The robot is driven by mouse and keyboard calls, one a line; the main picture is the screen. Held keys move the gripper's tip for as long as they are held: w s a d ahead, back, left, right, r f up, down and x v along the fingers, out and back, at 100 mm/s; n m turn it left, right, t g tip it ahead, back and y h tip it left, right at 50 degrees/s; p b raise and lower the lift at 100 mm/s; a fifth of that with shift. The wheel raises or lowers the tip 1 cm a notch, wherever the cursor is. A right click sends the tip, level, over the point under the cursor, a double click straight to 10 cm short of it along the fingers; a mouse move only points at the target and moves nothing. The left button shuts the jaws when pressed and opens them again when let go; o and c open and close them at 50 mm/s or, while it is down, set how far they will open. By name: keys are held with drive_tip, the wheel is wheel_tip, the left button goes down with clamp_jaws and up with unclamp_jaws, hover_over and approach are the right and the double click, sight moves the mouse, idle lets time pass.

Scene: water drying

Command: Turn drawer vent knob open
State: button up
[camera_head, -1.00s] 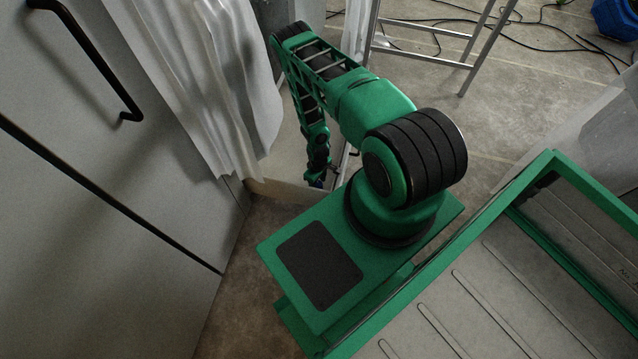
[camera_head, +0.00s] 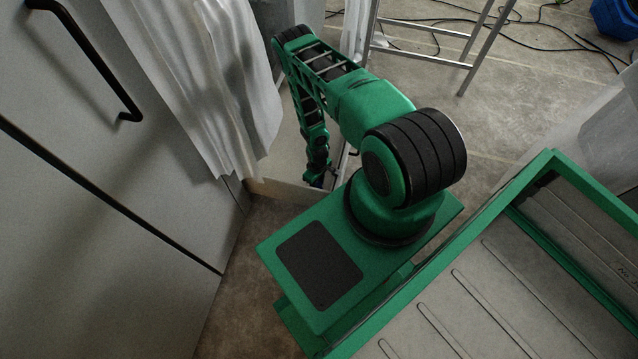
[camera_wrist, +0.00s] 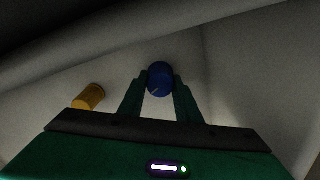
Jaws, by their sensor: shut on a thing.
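A blue round knob (camera_wrist: 160,78) with a small pale line on its face is at the upper middle of the wrist view. My gripper (camera_wrist: 161,92) has its two green fingers on either side of the knob, shut on it. In the head view my gripper (camera_head: 317,180) is low beside a pale panel (camera_head: 286,192), and only a hint of blue shows there. The knob's base is hidden, and I cannot tell its exact turn.
An orange-yellow cylinder (camera_wrist: 90,97) sticks out left of my gripper in the wrist view. A grey cabinet with a black handle (camera_head: 95,60) and a hanging white sheet (camera_head: 215,80) stand at the left. A metal ladder (camera_head: 425,50) and cables are behind.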

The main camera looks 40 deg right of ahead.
drive_tip(key=shift+w+d+m, duration=0.1)
drive_tip(key=shift+m, duration=2.5)
drive_tip(key=o, duration=1.1)
drive_tip(key=shift+c, duration=0.2)
drive_tip(key=shift+r, duration=0.15)
wheel_tip(320, 180, up, 10)
drive_tip(key=shift+r, duration=0.25)
